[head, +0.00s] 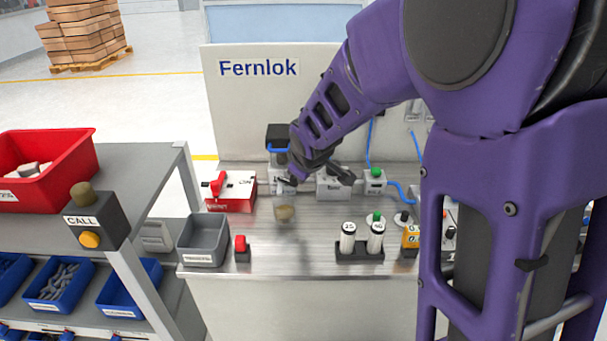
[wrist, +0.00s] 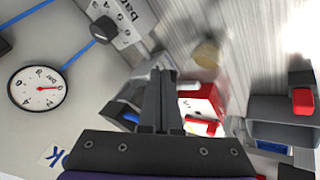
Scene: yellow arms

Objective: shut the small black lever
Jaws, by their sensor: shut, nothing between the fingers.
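My gripper (wrist: 163,76) is shut and empty, with its two dark fingers side by side in the wrist view. In the head view the gripper (head: 287,181) reaches down and left to a pale clear-sided unit with a black top (head: 278,136) and a blue hose. The unit also shows in the wrist view (wrist: 128,96), just left of the fingers. I cannot make out the small black lever apart from the dark fingers; it may be hidden behind them. I cannot tell whether the fingers touch the unit.
A red-and-white box with a red handle (head: 232,190) stands close left of the gripper. Grey blocks (head: 333,187) with hoses are to the right.

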